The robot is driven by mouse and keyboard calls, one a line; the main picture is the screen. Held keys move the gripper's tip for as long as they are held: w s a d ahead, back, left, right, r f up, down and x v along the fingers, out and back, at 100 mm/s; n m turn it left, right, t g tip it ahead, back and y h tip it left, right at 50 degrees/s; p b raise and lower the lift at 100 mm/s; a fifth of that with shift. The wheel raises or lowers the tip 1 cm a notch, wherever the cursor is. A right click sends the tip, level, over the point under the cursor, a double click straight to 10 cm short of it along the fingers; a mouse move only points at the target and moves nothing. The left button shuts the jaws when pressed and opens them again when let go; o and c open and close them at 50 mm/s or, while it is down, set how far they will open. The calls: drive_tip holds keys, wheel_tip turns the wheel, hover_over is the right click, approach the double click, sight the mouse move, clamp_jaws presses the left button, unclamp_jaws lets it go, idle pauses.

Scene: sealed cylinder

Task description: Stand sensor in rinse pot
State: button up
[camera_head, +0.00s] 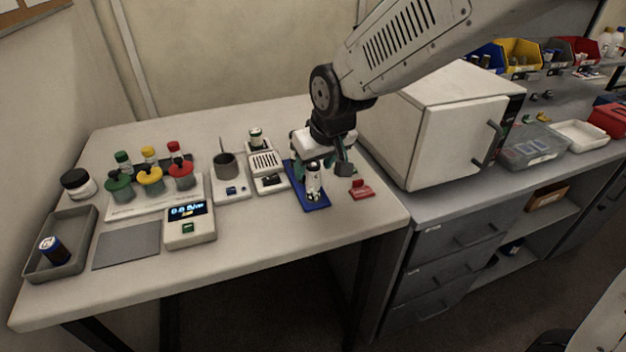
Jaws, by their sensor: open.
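A dark grey pot (226,167) stands on a white base towards the middle of the table. A thin grey rod rises behind or from it, and I cannot tell which; no sensor can be told for certain. A small upright white-and-dark cylinder (313,184) stands on a blue mat (318,207) to the right. My gripper (325,163) is open above the mat, close over the cylinder, to the right of the pot. The cylinder's top is partly hidden by my gripper, and I cannot tell whether they touch.
A meter with a lit display (190,224) stands at the front. Green, yellow and red capped holders (150,180) stand behind it. A tray (80,262) with a dark can is at the left. A red piece (361,189) lies beside the mat. A white cabinet (455,130) stands right.

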drive_tip(key=shift+x, duration=1.45)
drive_tip(key=c, duration=1.1)
clamp_jaws()
drive_tip(key=shift+r, duration=0.15)
